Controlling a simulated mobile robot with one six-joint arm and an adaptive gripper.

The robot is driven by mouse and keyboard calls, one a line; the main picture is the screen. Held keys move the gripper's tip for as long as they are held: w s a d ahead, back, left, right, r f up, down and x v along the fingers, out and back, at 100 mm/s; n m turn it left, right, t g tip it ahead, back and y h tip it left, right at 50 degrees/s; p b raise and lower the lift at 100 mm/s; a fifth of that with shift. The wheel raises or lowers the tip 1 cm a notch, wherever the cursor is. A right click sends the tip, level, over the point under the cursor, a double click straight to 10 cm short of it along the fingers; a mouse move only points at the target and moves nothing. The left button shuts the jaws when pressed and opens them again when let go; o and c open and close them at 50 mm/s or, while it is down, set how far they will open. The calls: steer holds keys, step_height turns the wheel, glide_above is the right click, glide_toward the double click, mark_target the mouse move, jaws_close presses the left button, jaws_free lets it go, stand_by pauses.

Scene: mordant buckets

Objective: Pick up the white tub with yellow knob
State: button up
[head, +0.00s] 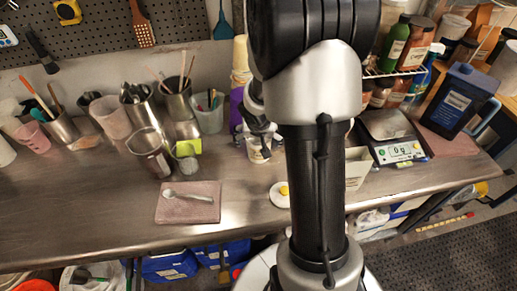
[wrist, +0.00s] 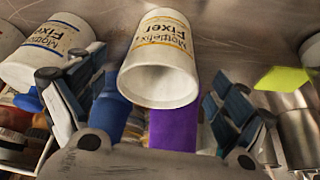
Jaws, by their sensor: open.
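In the head view the white tub (head: 256,155) stands on the steel bench just below my gripper (head: 258,134). My gripper is open in the wrist view (wrist: 158,100), with one finger on each side of the tub and a gap at both sides. A flat round white piece with a yellow knob (head: 281,193) lies on the bench in front, partly hidden by my arm; I cannot tell whether it is the tub's lid.
A yellow-green note (head: 187,147) and steel beakers (head: 149,152) stand left of my gripper. A scale (head: 399,151) is at right. A pinkish mat (head: 188,207) bears a spoon.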

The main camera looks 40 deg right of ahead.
steer(key=b+x, duration=0.2)
steer(key=x, duration=0.3)
steer(key=shift+a, duration=0.1)
steer(key=shift+c, duration=0.5)
steer(key=c, duration=1.1)
